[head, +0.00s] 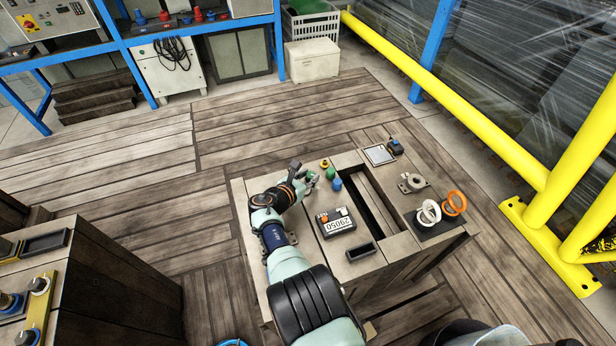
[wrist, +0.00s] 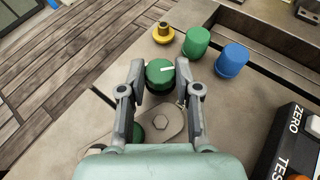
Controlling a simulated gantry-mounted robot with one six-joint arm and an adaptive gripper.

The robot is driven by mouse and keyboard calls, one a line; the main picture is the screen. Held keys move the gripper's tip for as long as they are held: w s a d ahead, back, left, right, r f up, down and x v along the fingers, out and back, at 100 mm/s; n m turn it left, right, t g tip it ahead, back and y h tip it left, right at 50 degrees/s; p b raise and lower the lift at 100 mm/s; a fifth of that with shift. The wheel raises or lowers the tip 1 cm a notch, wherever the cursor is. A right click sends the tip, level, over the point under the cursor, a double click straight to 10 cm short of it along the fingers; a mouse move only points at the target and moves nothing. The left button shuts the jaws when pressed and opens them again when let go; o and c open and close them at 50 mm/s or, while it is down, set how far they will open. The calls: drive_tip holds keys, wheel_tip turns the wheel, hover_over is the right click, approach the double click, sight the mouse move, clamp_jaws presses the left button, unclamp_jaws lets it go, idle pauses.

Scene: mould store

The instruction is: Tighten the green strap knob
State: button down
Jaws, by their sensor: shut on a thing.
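The green knob (wrist: 160,70) with a white pointer line on its top sits between the two fingers of my gripper (wrist: 160,80) in the wrist view. My gripper is shut on its sides. In the head view my gripper (head: 311,181) is at the left part of the bench top, and my wrist hides most of the knob. A metal plate with a hex bolt (wrist: 162,124) lies below the knob in the wrist view. A second dark green round part (wrist: 138,132) beside it is mostly hidden by my finger.
A loose-looking green cap (wrist: 196,41), a blue cap (wrist: 232,60) and a yellow knob (wrist: 163,33) stand close beyond my fingers. A black display box (head: 336,222) stands to the right. A long slot (head: 368,202) runs through the bench (head: 345,160).

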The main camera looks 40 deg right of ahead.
drive_tip(key=shift+r, duration=0.1)
drive_tip(key=c, duration=0.8)
unclamp_jaws()
